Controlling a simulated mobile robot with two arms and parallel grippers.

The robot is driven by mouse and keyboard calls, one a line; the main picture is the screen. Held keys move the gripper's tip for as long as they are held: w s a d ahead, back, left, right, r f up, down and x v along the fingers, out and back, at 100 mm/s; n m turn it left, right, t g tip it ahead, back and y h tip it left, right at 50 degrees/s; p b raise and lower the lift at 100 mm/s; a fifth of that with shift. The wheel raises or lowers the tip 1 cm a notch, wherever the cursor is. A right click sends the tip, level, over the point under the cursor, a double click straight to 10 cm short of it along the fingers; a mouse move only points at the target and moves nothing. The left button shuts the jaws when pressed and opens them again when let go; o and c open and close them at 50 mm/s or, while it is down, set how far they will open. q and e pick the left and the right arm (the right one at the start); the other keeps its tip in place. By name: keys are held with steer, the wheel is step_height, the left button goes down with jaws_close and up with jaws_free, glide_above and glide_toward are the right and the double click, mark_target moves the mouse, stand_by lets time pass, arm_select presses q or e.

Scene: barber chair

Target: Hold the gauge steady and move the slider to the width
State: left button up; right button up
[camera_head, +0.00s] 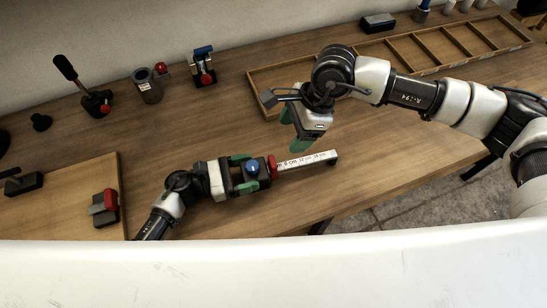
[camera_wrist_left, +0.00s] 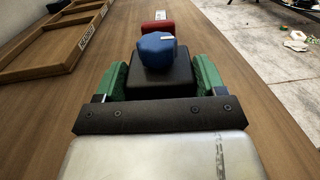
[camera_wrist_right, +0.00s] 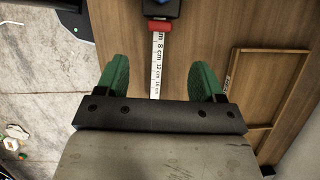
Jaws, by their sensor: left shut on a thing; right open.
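The gauge lies on the wooden table, with a black body, a blue knob (camera_head: 253,166), a red slider (camera_head: 272,165) and a white scale (camera_head: 305,160) marked in cm. My left gripper (camera_head: 240,175) is shut on the black body; in the left wrist view the green fingers flank the black block (camera_wrist_left: 157,76), with the red slider (camera_wrist_left: 158,27) beyond the blue knob. My right gripper (camera_head: 294,132) is open and empty above the table, near the scale's far end. In the right wrist view the scale (camera_wrist_right: 158,62) runs between its green fingers and the red slider (camera_wrist_right: 159,26) lies ahead.
A divided wooden tray (camera_head: 408,52) lies along the back right. Behind stand a black lever with a red part (camera_head: 97,101), a grey jar (camera_head: 149,88) and a blue-topped device (camera_head: 203,67). A board (camera_head: 75,208) is at left. The table's front edge is close to the gauge.

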mark_target(273, 161)
steer(key=x, duration=1.2)
steer(key=shift+r, duration=0.1)
steer(key=shift+c, duration=0.3)
